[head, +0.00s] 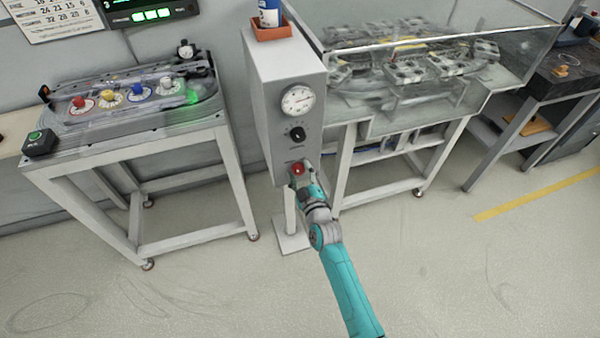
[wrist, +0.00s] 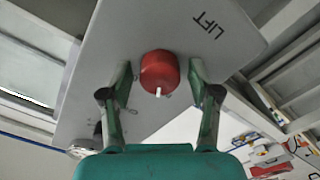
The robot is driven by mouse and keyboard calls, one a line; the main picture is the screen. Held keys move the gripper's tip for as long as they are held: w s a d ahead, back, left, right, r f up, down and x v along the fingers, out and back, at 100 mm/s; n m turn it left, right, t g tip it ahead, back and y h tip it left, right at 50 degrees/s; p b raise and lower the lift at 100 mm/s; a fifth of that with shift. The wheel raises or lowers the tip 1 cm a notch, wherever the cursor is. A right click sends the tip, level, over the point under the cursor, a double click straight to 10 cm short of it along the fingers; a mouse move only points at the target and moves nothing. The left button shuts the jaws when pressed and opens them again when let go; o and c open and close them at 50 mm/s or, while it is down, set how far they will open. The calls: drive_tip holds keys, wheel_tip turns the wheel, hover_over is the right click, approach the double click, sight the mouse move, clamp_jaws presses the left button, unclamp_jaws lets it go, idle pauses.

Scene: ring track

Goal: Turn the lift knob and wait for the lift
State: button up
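The red lift knob (wrist: 160,71) sits on a grey panel (wrist: 190,40) marked LIFT, with a small white pointer at its lower edge. In the head view the knob (head: 298,168) is low on the front of a grey control box (head: 270,85). My gripper (wrist: 160,68) is open, with one finger on each side of the knob. A narrow gap shows between each finger and the knob. In the head view my gripper (head: 300,178) is just below and in front of the knob, and its fingertips are hard to make out.
A round gauge (head: 298,100) and a black dial (head: 297,134) are above the knob. A clear-walled enclosure (head: 440,50) with a ring track stands to the right. A bench (head: 150,140) with coloured knobs stands left. The floor in front is clear.

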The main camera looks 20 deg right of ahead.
drive_tip(key=c, duration=0.8)
